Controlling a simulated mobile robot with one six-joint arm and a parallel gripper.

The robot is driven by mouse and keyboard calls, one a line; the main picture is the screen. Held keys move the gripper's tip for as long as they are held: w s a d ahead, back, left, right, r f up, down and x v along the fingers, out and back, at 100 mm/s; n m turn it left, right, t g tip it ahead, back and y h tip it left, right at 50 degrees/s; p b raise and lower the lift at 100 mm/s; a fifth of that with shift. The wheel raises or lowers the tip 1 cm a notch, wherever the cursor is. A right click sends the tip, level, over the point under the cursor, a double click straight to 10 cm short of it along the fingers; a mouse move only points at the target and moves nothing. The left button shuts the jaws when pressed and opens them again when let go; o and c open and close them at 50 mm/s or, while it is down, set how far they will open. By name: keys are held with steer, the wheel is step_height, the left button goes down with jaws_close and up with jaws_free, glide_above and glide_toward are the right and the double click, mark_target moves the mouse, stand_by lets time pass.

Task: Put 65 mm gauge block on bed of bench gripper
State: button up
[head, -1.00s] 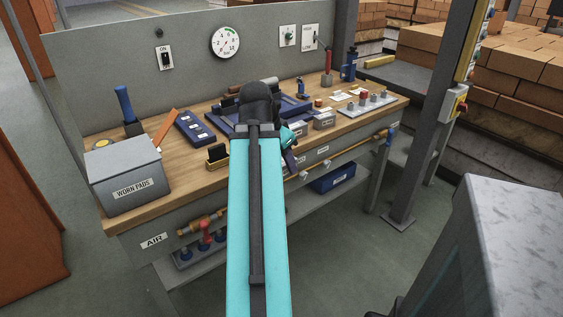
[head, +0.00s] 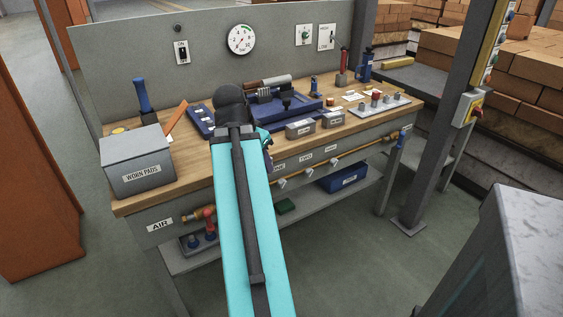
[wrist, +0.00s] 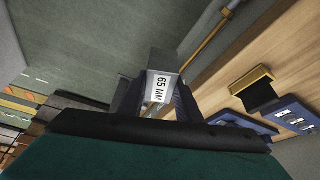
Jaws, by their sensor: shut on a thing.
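The grey 65 mm gauge block (wrist: 159,88), with its white "65 MM" label, is held between the dark fingers of my gripper (wrist: 157,98) in the wrist view. The floor shows beyond it. In the head view my arm hides the block and most of the gripper, which is near the bench's front edge. The bench gripper (head: 268,83), apparently the brown and silver cylinder with dark jaws, stands on a blue base (head: 313,103) at the back middle of the bench. Its bed is partly hidden and I cannot make it out clearly. The block is apart from it.
A grey "WORN PADS" box (head: 138,165) and a blue-handled tool (head: 143,97) stand at the left. A blue slotted tray (head: 197,120) lies left of the base. A grey post (head: 445,120) stands at right.

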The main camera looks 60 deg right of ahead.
steer(key=w+a+f+n+t, duration=0.25)
steer(key=w+a+n, duration=0.45)
steer(key=w+a, duration=1.35)
steer(key=w+a+n+t+y, duration=0.1)
steer(key=w+a+n, duration=0.5)
steer(key=a, duration=0.7)
steer(key=w+a+n+t+y, duration=0.2)
steer(key=w+a+n+y, duration=0.1)
steer(key=w+a+n, duration=0.4)
steer(key=shift+w+a+r+n, duration=0.25)
steer(key=shift+w+a, duration=1.5)
steer(key=shift+a, duration=1.6)
